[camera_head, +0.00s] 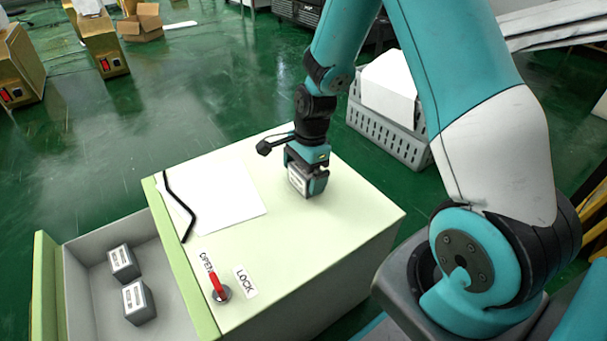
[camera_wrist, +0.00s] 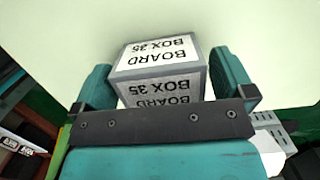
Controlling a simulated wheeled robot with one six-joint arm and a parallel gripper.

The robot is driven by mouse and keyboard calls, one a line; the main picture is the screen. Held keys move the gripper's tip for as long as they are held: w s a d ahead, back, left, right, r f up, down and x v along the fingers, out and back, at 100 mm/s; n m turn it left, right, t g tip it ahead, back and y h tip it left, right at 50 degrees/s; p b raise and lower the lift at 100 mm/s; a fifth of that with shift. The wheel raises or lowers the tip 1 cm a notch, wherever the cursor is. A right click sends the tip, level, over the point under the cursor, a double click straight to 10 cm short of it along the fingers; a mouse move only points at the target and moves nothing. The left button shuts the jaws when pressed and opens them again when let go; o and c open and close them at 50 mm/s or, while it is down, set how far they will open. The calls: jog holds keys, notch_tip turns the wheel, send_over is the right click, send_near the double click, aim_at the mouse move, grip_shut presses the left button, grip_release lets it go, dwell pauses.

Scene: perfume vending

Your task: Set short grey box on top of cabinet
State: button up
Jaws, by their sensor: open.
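A short grey box (camera_head: 298,181) with a white label stands on the pale green top of the cabinet (camera_head: 345,215), towards its far side. In the wrist view the box (camera_wrist: 160,72) reads "BOARD BOX 35" and appears to rest on the pale top. My gripper (camera_head: 308,180) is low over the cabinet top, with its fingers on either side of this box. In the wrist view the fingers of my gripper (camera_wrist: 163,75) are open, with narrow gaps beside the box. The box's lower part is hidden by the gripper's dark bar.
The drawer (camera_head: 85,300) at the left is open and holds two similar grey boxes (camera_head: 123,263) (camera_head: 139,302). A white sheet (camera_head: 225,190), a black bent handle (camera_head: 180,208) and a red switch (camera_head: 217,287) are on the cabinet top. A grey crate (camera_head: 385,135) stands behind.

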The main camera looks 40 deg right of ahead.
jog(key=r+p, duration=0.1)
jog(key=r, duration=0.2)
jog(key=d+r+p, duration=0.1)
jog(key=r+p, duration=0.1)
jog(key=r, duration=0.2)
jog(key=r+p, duration=0.1)
jog(key=r, duration=0.3)
jog(key=shift+d+p, duration=0.25)
jog(key=shift+p, duration=0.05)
jog(key=s+a+r+n+y, duration=0.1)
jog(key=s+a+r+n, duration=0.5)
jog(key=a+r+n, duration=0.45)
jog(key=s+a+r+n, duration=0.3)
jog(key=s+n, duration=0.4)
jog(key=s+a+r+n+y, duration=0.1)
jog(key=s+a+r+n, duration=0.2)
jog(key=s+n, duration=0.4)
jog(key=shift+s+a+n, duration=0.15)
jog(key=shift+a+n, duration=0.2)
jog(key=shift+a, duration=0.4)
